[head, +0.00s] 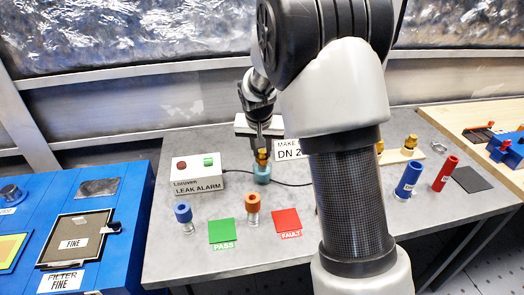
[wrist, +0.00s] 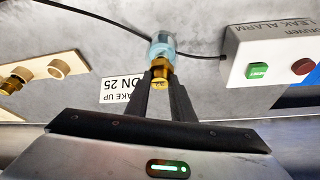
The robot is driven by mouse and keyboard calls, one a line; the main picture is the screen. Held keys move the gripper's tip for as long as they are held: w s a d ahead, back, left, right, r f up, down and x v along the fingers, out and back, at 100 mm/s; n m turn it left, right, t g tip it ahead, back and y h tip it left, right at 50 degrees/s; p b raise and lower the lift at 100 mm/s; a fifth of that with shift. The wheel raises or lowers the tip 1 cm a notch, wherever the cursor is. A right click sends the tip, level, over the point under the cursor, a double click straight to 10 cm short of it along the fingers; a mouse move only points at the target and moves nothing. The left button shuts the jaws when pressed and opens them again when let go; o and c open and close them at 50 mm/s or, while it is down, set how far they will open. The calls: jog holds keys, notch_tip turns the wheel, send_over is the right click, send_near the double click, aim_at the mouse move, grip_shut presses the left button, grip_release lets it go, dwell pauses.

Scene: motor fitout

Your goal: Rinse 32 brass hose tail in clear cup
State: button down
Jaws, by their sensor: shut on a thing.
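The brass hose tail (head: 262,156) is held upright in my gripper (head: 261,139) above the grey table. In the wrist view, my gripper (wrist: 160,82) is shut on the brass hose tail (wrist: 160,70), with dark fingers on both sides of it. The clear cup (head: 262,175), with bluish contents, stands directly below the hose tail. It also shows in the wrist view (wrist: 163,44), its mouth overlapping the end of the hose tail. How far the tail reaches into the cup is hard to tell. The size marking on the tail cannot be read.
The leak alarm box (head: 198,175) stands left of the cup; its dark cable runs close by. A DN 25 sign (head: 288,150) stands just right. A pale holder (wrist: 60,66) carries another brass fitting (wrist: 10,85). Blue-capped (head: 184,215) and orange-capped (head: 253,207) vials stand in front.

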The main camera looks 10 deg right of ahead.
jog(key=shift+r+p, duration=1.5)
jog(key=shift+r, duration=1.2)
